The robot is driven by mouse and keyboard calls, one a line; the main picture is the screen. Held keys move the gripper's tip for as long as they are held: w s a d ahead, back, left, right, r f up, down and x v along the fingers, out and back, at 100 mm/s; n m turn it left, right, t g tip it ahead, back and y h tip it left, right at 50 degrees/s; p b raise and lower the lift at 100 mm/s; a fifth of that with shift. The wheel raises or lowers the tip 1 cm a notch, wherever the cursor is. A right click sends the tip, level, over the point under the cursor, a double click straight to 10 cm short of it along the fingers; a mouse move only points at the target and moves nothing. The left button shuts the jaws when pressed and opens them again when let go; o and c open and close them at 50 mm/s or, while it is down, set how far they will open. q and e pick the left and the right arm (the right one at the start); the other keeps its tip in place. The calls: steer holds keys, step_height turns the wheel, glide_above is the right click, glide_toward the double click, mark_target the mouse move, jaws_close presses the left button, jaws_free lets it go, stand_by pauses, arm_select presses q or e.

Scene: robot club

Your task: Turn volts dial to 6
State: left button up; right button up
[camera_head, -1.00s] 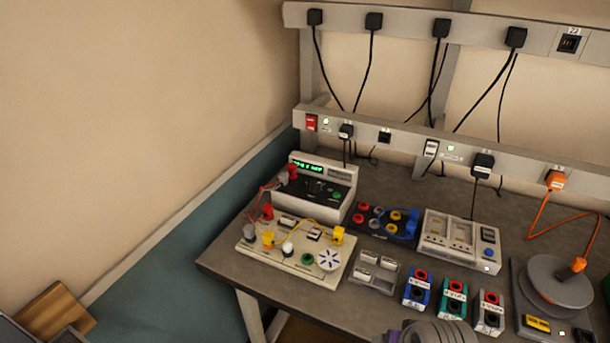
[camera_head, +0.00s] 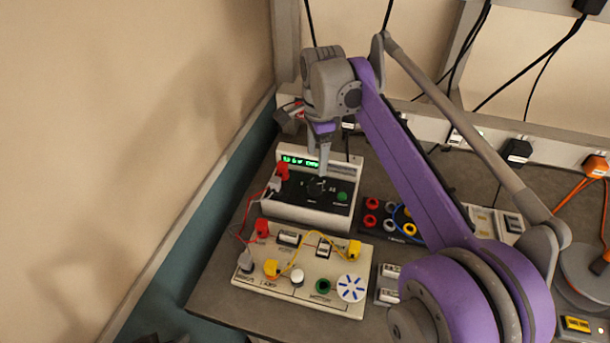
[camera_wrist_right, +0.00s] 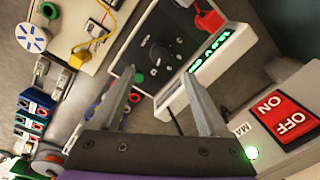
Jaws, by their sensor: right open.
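The power supply (camera_head: 290,211) is a white box with a dark front panel and a lit green display (camera_head: 300,161), whose digits are too small to read surely. Its round black dial (camera_head: 316,188) sits mid-panel, partly covered by my right gripper (camera_head: 320,172). The wrist view shows the dial (camera_wrist_right: 158,53) just beyond the open fingertips of my right gripper (camera_wrist_right: 157,72), roughly in line with the gap between them. Nothing is held; I cannot tell whether a finger touches the dial. My left gripper is not in view.
Red plugs (camera_head: 282,172) and a green socket (camera_head: 342,197) flank the dial. A cream circuit board (camera_head: 262,281) with wires stands in front. A red ON/OFF switch (camera_wrist_right: 281,117) is near the gripper in the wrist view.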

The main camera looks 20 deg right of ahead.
mark_target(315, 185)
steer(key=f, duration=1)
steer(key=shift+w+b, duration=0.3)
steer(key=shift+b, duration=0.05)
jaws_close()
